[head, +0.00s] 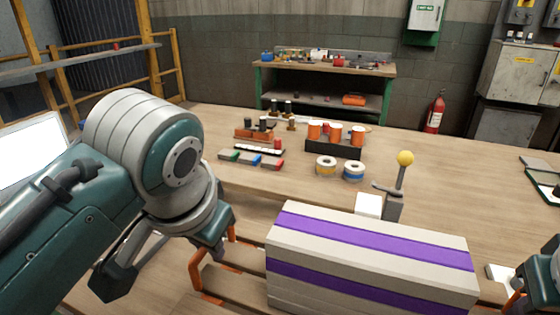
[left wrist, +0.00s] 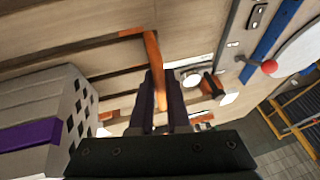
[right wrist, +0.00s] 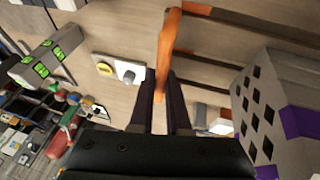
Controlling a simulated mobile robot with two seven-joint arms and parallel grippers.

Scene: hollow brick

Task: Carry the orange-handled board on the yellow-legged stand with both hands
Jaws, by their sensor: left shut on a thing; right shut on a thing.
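The board (head: 232,285) is made of brown wooden slats with an orange handle at each end. A long grey block with purple stripes (head: 370,258), hollow at its ends, lies on it and hides most of it. The left orange handle (head: 196,268) shows in the head view. In the left wrist view my left gripper (left wrist: 163,98) is shut on that handle (left wrist: 153,55). In the right wrist view my right gripper (right wrist: 166,95) is shut on the right handle (right wrist: 170,35). In the head view my right gripper is mostly cut off at the right edge.
A wooden worktop (head: 470,190) stretches behind the board. It bears orange spools (head: 335,133), two tape rolls (head: 326,166) and a yellow-knobbed lever (head: 405,158) close behind the block. A green-legged bench (head: 330,68) and a fire extinguisher (head: 435,112) stand farther back.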

